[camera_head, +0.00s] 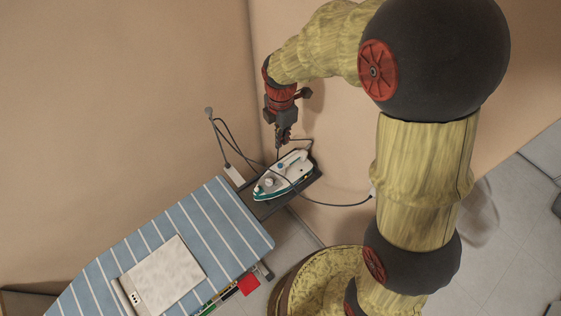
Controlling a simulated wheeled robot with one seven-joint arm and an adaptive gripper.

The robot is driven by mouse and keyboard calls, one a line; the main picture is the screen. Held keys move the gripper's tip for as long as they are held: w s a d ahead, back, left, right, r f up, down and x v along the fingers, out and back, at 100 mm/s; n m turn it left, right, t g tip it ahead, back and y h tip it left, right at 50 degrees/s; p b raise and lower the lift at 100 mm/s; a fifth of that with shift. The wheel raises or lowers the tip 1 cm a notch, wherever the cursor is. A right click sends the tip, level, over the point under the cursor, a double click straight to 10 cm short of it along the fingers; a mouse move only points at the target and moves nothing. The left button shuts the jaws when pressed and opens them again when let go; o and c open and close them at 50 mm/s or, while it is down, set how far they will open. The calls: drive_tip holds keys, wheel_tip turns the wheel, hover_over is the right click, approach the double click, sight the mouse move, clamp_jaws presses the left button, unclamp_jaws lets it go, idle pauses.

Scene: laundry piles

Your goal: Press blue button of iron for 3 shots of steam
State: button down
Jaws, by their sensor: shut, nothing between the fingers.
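The iron (279,180) is white and teal and lies on a dark tray (309,176) at the end of the ironing board. A small blue spot, likely the blue button (281,167), shows on its upper side. My gripper (281,143) is shut and empty. It points down just above the rear part of the iron. I cannot tell whether its fingertips touch the iron or its handle.
A black cord (328,204) loops beside the iron. A white power strip (234,174) is near the board's corner. Beige walls stand close behind.

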sight(281, 166)
drive_tip(key=shift+n, duration=0.6)
drive_tip(key=shift+f, duration=0.1)
wheel_tip(281, 166, down, 14)
drive_tip(key=shift+r+p, duration=0.1)
drive_tip(key=shift+p, duration=0.2)
idle(0.4)
